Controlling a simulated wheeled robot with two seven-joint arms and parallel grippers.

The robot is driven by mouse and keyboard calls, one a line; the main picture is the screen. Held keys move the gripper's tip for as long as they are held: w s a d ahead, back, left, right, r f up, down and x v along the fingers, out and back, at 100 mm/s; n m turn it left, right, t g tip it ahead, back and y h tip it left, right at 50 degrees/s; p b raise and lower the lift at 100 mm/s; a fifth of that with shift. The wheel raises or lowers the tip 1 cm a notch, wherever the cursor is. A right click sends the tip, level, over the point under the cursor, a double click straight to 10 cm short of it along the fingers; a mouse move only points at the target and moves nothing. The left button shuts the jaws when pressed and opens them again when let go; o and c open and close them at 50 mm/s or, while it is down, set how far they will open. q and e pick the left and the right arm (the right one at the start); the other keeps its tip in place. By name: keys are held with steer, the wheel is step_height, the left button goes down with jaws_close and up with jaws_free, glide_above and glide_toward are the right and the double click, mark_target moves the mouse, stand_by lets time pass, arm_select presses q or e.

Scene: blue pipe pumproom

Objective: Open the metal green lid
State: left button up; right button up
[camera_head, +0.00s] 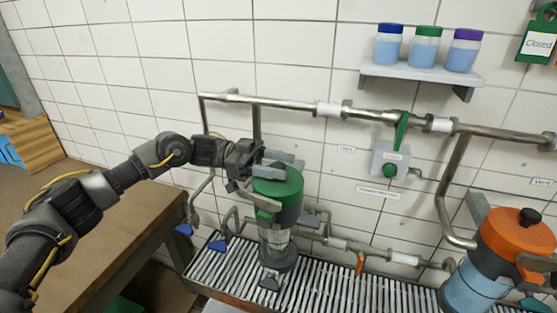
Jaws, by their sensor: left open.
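The metal green lid (281,192) tops an upright canister with a clear body (277,243), standing on the slatted grate near the middle of the head view. My left gripper (272,165) comes in from the left and is at the top of the lid. Its jaws are open, with grey fingers over the lid's upper part. The fingers hide the top of the lid, and I cannot tell whether they touch it. The lid appears seated on the canister. My right gripper is not in view.
An orange-lidded blue canister (502,242) stands at the right. Metal pipes (290,103) run along the tiled wall behind, with a green-handled valve (401,133). A shelf (420,76) holds three jars. A wooden table (110,215) lies left of the slatted grate (335,292).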

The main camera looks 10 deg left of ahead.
arm_select(q)
steer(key=shift+c, duration=0.4)
jaws_close()
steer(key=shift+r, duration=0.1)
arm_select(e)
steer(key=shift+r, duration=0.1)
arm_select(q)
steer(key=shift+w+d+r+n+p, duration=0.2)
steer(key=shift+w+r+n+p, duration=0.35)
steer(key=shift+n, duration=0.25)
steer(key=shift+w+d+r+n, duration=0.1)
steer(key=shift+w+r+n, duration=0.1)
steer(key=shift+w+n, duration=0.5)
steer(key=shift+w+d+r+n, duration=0.15)
steer(key=shift+w+r+n, duration=0.05)
steer(key=shift+w+n, duration=0.7)
steer(key=shift+w+d+r+n, duration=0.1)
steer(key=shift+w+d+n, duration=0.05)
steer(key=shift+w+n, duration=0.8)
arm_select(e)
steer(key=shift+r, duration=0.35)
arm_select(q)
steer(key=shift+s, duration=0.2)
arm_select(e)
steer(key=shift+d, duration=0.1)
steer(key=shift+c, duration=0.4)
